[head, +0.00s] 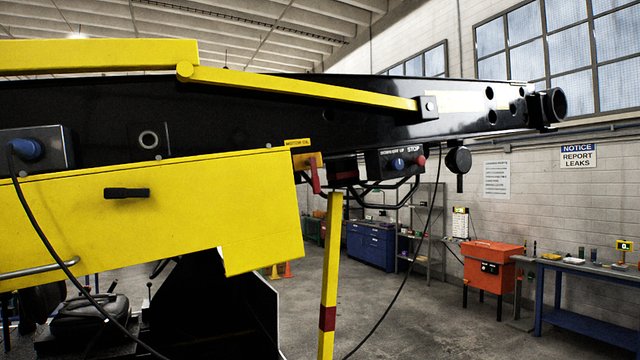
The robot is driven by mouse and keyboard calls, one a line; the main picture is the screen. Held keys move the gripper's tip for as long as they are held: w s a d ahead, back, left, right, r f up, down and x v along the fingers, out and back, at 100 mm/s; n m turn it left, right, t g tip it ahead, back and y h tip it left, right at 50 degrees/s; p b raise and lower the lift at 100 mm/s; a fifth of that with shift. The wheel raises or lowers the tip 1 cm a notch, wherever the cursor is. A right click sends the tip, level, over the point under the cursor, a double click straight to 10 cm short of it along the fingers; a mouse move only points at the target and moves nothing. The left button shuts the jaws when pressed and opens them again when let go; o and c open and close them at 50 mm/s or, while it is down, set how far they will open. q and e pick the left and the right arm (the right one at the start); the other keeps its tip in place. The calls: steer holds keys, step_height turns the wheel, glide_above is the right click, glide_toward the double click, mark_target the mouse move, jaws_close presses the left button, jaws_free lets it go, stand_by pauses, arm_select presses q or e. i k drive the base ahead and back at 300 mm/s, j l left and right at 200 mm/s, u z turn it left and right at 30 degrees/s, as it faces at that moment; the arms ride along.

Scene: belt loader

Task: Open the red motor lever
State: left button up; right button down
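The red motor lever (315,178) hangs down from a small yellow bracket (305,158) under the black beam, at the right end of the yellow body panel. A small yellow label (298,143) with dark lettering sits just above it. The lever points downward with a slight tilt. Neither of my grippers is in the head view, so nothing touches the lever there.
A control box (393,160) with a blue knob and a red stop button sits right of the lever. A yellow post (329,270) stands just below. A black cable (421,235) hangs to the right. Open floor (420,310) lies right of the post.

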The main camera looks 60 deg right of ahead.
mark_target(311, 161)
steer(key=z, duration=1.85)
steer(key=i+l, duration=0.35)
steer(key=l, duration=0.15)
steer(key=i+l+z, duration=0.1)
steer(key=i+l, duration=0.25)
steer(key=l, duration=0.2)
steer(key=i+l, duration=0.35)
steer(key=l, duration=0.15)
